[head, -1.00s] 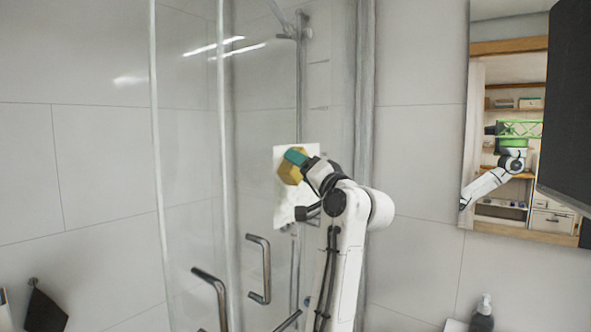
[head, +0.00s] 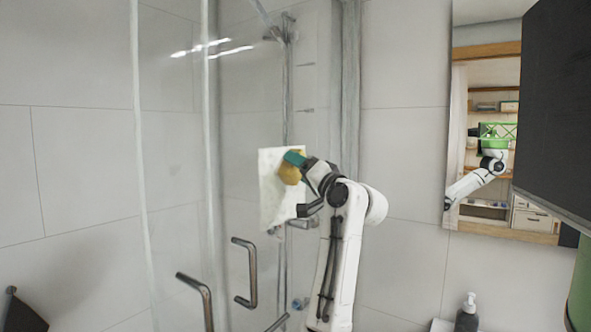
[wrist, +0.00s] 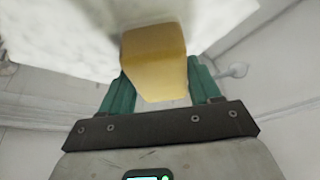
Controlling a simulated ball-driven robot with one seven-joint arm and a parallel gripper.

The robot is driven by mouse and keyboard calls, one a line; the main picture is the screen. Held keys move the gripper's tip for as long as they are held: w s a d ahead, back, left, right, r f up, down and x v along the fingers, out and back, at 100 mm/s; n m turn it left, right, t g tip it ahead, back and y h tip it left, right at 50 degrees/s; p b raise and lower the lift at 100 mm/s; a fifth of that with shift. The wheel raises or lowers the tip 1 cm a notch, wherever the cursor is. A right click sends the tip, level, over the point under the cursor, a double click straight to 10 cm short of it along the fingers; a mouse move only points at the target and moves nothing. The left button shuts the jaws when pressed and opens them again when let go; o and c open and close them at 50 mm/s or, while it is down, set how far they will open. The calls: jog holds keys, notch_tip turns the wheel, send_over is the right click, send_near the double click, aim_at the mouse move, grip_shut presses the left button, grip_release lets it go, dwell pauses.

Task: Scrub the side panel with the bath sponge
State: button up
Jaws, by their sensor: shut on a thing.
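The yellow bath sponge (head: 291,172) is in my gripper (head: 303,159), at the right part of a white panel (head: 271,200). In the wrist view the sponge (wrist: 155,62) sits between the two green fingers of my gripper (wrist: 160,85), which is shut on it. The sponge's far end is against or very near the white panel (wrist: 60,30); I cannot tell if it touches. The panel is a pale upright sheet in front of the glass shower enclosure. The sponge and gripper hide part of its right side.
Metal door handles (head: 245,275) stick out from the glass below and left of the panel. A mirror (head: 478,215) hangs on the right wall. A dark cabinet or screen (head: 545,110) stands close at the right. A pump bottle (head: 467,314) stands at the lower right.

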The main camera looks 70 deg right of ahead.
jog(key=s+d, duration=0.2)
jog(key=d, duration=0.6)
jog(key=shift+d, duration=0.4)
dwell(0.4)
jog(key=shift+s, duration=0.15)
jog(key=shift+s+a+b, duration=0.1)
jog(key=shift+s+a, duration=0.15)
jog(key=shift+s, duration=0.7)
jog(key=shift+s+a+b, duration=0.1)
jog(key=shift+s+a, duration=0.1)
jog(key=shift+s, duration=0.75)
jog(key=shift+s+a+b, duration=0.1)
jog(key=shift+s+a, duration=0.15)
jog(key=shift+s, duration=0.7)
jog(key=shift+s+a, duration=0.2)
jog(key=shift+s, duration=0.55)
jog(key=shift+s+a, duration=0.15)
jog(key=shift+s, duration=0.55)
